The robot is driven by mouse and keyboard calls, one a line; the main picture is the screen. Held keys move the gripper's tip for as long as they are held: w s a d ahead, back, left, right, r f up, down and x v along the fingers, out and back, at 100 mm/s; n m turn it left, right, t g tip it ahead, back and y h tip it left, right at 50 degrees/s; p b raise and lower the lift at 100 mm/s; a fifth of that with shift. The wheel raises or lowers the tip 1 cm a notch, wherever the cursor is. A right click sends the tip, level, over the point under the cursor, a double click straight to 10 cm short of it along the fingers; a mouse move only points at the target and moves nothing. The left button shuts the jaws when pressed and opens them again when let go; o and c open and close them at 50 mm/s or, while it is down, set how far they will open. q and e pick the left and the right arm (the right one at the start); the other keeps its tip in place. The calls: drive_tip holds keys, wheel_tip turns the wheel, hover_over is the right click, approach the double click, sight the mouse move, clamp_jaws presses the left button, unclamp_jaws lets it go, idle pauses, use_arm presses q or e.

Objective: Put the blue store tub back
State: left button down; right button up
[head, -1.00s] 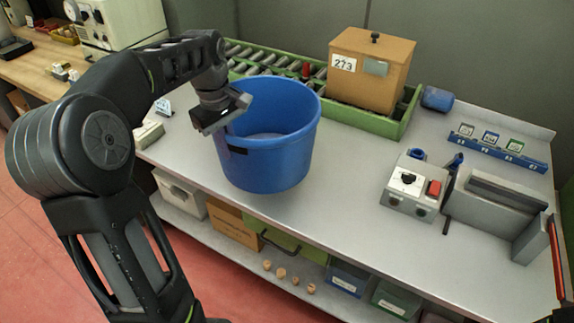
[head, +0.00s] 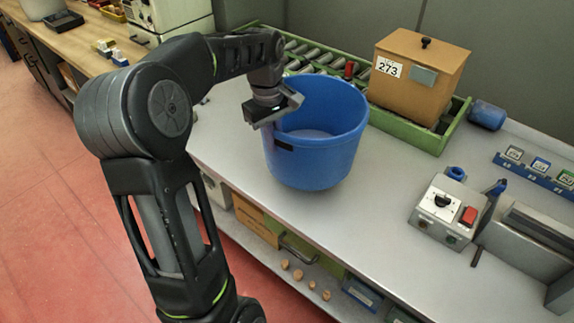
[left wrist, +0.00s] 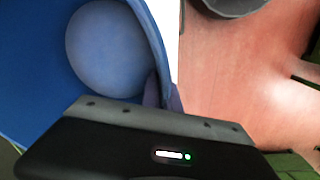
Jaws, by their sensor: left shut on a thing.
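The blue store tub (head: 318,155) is upright over the grey bench top (head: 385,215), near its front edge. I cannot tell whether its base touches the bench. My left gripper (head: 274,108) is shut on the tub's near-left rim. In the left wrist view the tub's wall (left wrist: 150,35) runs up to the jaws (left wrist: 155,112), and the round floor inside shows bare. The fingertips are partly hidden by the gripper body. My right gripper is out of view.
Behind the tub lies a green roller tray (head: 413,137) with a brown box marked 273 (head: 418,85). A control box with a red button (head: 448,210) stands to the right. Several corks (head: 298,275) lie on the lower shelf. Bare bench lies between tub and control box.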

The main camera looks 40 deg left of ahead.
sight(275, 156)
use_arm(q)
drive_tip(key=shift+f, duration=1.7)
drive_tip(key=shift+f+p, duration=0.45)
drive_tip(key=shift+f, duration=1.45)
drive_tip(key=shift+f, duration=0.2)
drive_tip(key=c, duration=1.6)
unclamp_jaws()
drive_tip(key=shift+r, duration=0.15)
wheel_tip(275, 156, up, 12)
drive_tip(key=b, duration=0.1)
drive_tip(key=shift+s+a, duration=0.15)
drive_tip(key=shift+s, duration=0.2)
